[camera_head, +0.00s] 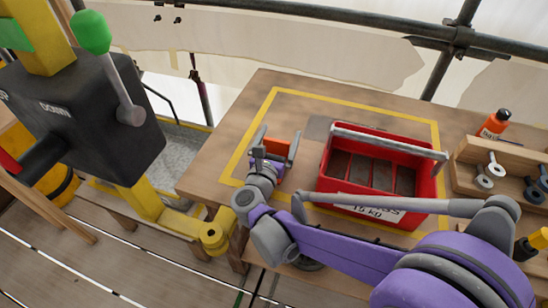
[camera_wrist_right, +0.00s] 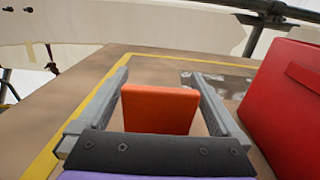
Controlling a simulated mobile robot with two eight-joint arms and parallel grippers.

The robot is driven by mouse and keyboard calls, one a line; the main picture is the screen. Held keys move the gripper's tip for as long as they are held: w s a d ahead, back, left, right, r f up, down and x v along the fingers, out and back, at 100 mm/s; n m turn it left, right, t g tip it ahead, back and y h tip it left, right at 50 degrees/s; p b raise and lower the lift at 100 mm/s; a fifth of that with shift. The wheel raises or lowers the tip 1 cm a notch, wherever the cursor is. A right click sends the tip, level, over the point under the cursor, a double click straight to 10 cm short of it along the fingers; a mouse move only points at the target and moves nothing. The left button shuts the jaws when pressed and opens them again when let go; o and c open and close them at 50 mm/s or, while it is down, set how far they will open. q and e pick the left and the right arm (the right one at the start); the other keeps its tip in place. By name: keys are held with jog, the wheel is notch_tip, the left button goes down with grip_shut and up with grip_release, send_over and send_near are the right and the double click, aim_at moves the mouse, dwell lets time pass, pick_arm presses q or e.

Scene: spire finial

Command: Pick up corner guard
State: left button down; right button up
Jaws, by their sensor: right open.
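The corner guard appears as a small orange block (camera_head: 274,146) on the wooden table, left of the red crate. In the right wrist view the orange corner guard (camera_wrist_right: 160,108) stands between the two grey fingers, with a gap visible on each side. My right gripper (camera_head: 277,137) is open around it, also seen in the wrist view (camera_wrist_right: 156,78). The lower part of the guard is hidden behind the gripper's dark palm edge. My left gripper is not in view.
A red crate (camera_head: 428,186) stands just right of my right gripper, close to the arm. A wooden rack (camera_head: 463,180) with metal parts and an orange bottle (camera_head: 494,124) are at the right. A black control box with a lever (camera_head: 92,125) is at the left. The table's back left is clear.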

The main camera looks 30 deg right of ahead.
jog(key=c, duration=1.1)
